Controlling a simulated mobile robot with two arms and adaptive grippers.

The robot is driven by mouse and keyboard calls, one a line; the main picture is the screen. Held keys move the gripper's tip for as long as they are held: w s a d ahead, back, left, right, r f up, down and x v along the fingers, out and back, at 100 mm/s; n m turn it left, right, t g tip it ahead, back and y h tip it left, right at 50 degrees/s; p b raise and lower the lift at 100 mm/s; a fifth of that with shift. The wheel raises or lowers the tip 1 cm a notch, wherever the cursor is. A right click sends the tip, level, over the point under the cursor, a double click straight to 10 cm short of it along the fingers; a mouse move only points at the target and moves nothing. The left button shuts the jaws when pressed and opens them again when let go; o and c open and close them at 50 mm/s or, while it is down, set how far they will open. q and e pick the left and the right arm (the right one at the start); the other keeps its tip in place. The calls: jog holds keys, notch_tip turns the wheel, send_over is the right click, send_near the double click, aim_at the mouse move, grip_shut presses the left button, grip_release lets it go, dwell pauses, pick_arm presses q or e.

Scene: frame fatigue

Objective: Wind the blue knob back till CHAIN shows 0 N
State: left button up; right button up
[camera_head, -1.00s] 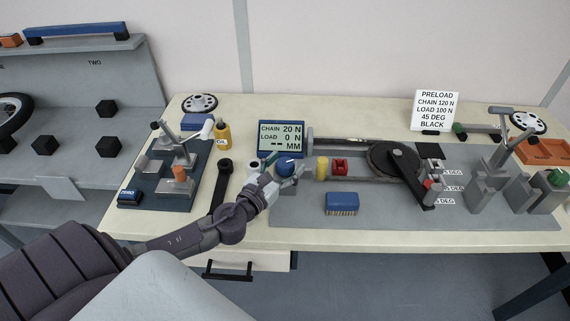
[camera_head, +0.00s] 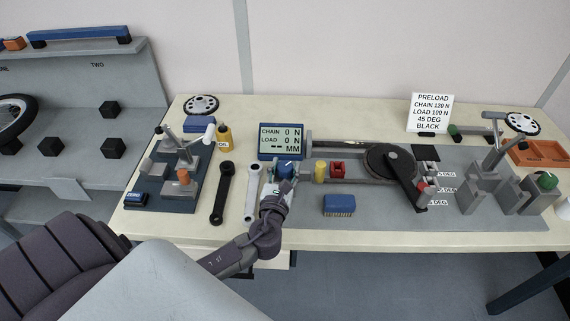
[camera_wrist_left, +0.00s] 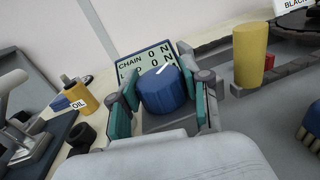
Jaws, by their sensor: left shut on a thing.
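The blue knob (camera_head: 286,169) sits at the left end of the chain rig, in front of the display (camera_head: 281,141). The display reads CHAIN 0 N, LOAD 0 N and dashes before MM. My left gripper (camera_head: 284,179) is shut on the knob. In the left wrist view, the teal-padded fingers of my left gripper (camera_wrist_left: 162,98) stand on both sides of the knob (camera_wrist_left: 161,89), which has a white mark on top. The display (camera_wrist_left: 147,62) is partly hidden behind it there. My right gripper is not in view.
Right of the knob stand a yellow cylinder (camera_head: 320,171) and a red block (camera_head: 338,168). A blue brush (camera_head: 339,205) lies in front. Left are a black wrench (camera_head: 222,193), a light wrench (camera_head: 252,193) and an oil bottle (camera_head: 224,137). A preload sign (camera_head: 430,112) stands behind.

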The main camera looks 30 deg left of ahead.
pick_arm(q)
jog(key=o, duration=1.2)
jog(key=shift+c, duration=0.2)
jog(key=shift+s, duration=0.1)
jog(key=shift+s+d, duration=0.15)
jog(key=shift+s, duration=0.15)
jog(key=v, duration=1.1)
jog(key=shift+s, duration=0.1)
